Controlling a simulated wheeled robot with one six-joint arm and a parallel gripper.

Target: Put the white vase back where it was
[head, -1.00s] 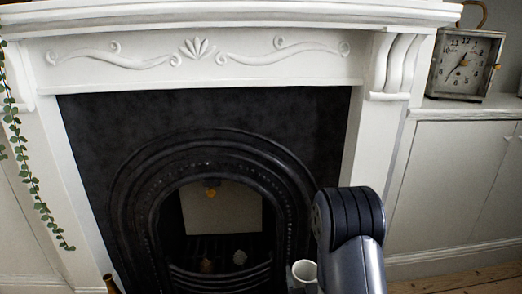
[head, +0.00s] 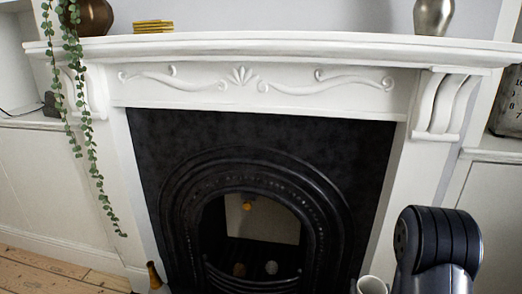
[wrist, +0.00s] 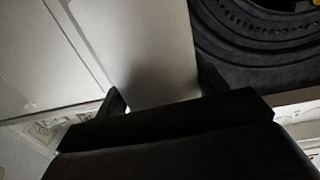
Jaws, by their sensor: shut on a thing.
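The white vase (head: 371,285) shows its round open rim at the bottom edge of the head view, upright beside my dark arm. The lower part of the vase is out of the head view, and my fingers are not seen there.
The white mantel shelf (head: 270,42) carries a brown pot (head: 95,18) with a trailing plant (head: 85,130), yellow books (head: 153,26) and a silver vase (head: 433,16). A brown bottle (head: 153,274) stands low left of the black fireplace (head: 255,160). A clock (head: 508,105) is cut off at right.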

